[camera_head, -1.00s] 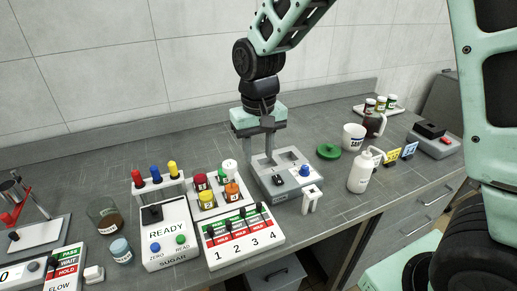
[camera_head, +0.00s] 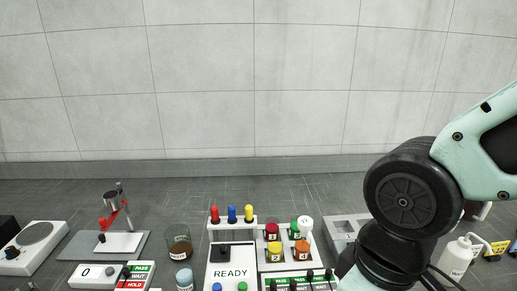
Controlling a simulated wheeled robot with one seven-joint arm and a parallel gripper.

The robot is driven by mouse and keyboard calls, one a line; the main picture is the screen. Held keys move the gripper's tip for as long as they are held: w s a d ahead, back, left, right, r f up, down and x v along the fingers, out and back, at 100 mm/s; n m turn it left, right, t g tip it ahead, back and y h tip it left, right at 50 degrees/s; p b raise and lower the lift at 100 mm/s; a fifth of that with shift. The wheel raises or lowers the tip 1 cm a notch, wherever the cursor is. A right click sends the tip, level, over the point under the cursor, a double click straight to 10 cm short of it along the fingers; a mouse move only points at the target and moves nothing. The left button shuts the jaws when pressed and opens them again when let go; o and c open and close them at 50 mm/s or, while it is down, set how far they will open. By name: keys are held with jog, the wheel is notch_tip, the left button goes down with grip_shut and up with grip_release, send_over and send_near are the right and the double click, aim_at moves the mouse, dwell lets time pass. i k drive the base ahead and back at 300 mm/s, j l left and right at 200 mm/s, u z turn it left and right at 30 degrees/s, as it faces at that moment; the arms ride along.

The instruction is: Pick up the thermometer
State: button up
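I cannot surely pick out a thermometer. Red, blue and yellow knobbed pieces (camera_head: 232,214) stand upright in a white rack behind the READY box (camera_head: 231,264). A white round-topped piece (camera_head: 305,223) stands among red, green, yellow and orange capped jars (camera_head: 272,232), right of the rack. My arm's dark wrist joints fill the lower right, and my gripper is below the picture edge, out of sight. What it holds, if anything, is hidden.
A stand with a red clamp (camera_head: 115,213), a beaker of brown liquid (camera_head: 179,246), a light-blue capped jar (camera_head: 184,279) and a flow box (camera_head: 100,275) stand at left. A white bottle (camera_head: 457,256) stands at right. The bench strip along the wall is clear.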

aim_at(305, 223)
jog(key=i+j, duration=0.1)
jog(key=j, duration=0.3)
jog(key=i+j, duration=0.1)
jog(key=j, duration=0.75)
jog(key=i+z, duration=0.05)
